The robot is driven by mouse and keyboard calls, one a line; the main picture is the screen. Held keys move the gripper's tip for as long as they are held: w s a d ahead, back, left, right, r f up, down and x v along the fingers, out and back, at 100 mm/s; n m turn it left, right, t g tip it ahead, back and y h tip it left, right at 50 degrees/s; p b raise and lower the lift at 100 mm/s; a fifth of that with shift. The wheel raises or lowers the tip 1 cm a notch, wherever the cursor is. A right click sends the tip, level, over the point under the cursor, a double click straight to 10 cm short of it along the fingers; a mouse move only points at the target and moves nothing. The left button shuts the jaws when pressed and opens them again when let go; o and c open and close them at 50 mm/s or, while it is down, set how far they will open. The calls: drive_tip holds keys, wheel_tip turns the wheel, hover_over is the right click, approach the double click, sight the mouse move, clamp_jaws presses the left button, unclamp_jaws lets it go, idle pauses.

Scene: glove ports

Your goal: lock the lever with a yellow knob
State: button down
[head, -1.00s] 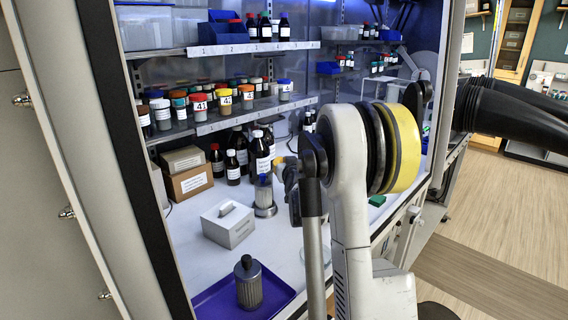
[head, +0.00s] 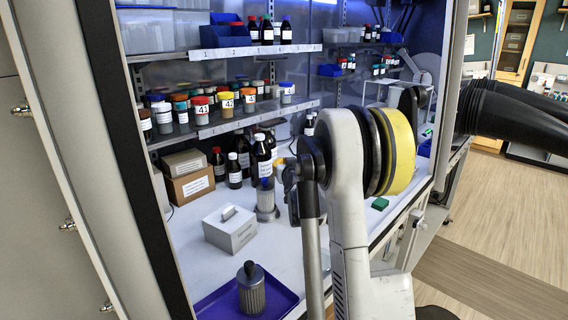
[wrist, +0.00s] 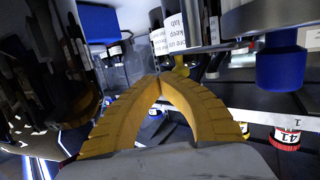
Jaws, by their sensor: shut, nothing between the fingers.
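My gripper (wrist: 160,82) shows in the wrist view with its two yellow fingers meeting at the tips, shut and empty. In the head view only a bit of its yellow fingers (head: 281,166) shows beside my arm, near the metal cylinder with a blue top (head: 264,198). A small yellow patch (wrist: 181,67) lies just beyond the fingertips in the wrist view. It may be the lever's yellow knob, but I cannot tell. The lever itself is not clearly seen; my arm hides part of the bench in the head view.
Dark bottles (head: 263,157) stand close behind the gripper. A grey box (head: 230,228) and a purple tray (head: 205,305) with a dark-capped filter (head: 251,291) are nearer. Shelves (head: 250,122) of jars hang above. A green block (head: 380,203) lies at right.

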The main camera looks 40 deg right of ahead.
drive_tip(key=shift+w+a, duration=0.15)
drive_tip(key=v, duration=1.2)
drive_tip(key=s+a+n+g+y, duration=0.1)
drive_tip(key=s+a+n+y, duration=0.15)
drive_tip(key=a, duration=0.95)
drive_tip(key=s+a+n+g+y, duration=0.1)
drive_tip(key=s+a+y, duration=0.25)
drive_tip(key=a, duration=0.95)
drive_tip(key=s+a+f+n+g+y, duration=0.1)
drive_tip(key=s+a+f+g, duration=0.1)
drive_tip(key=s+a, duration=0.4)
drive_tip(key=s+a+f+n+g+y, duration=0.1)
drive_tip(key=s+a+f+g, duration=0.1)
drive_tip(key=s+a, duration=0.4)
drive_tip(key=s+f, duration=0.1)
drive_tip(key=s, duration=0.4)
drive_tip(key=shift+s+a+f+n, duration=0.2)
drive_tip(key=shift+a+f+n, duration=0.05)
drive_tip(key=shift+f+n, duration=0.1)
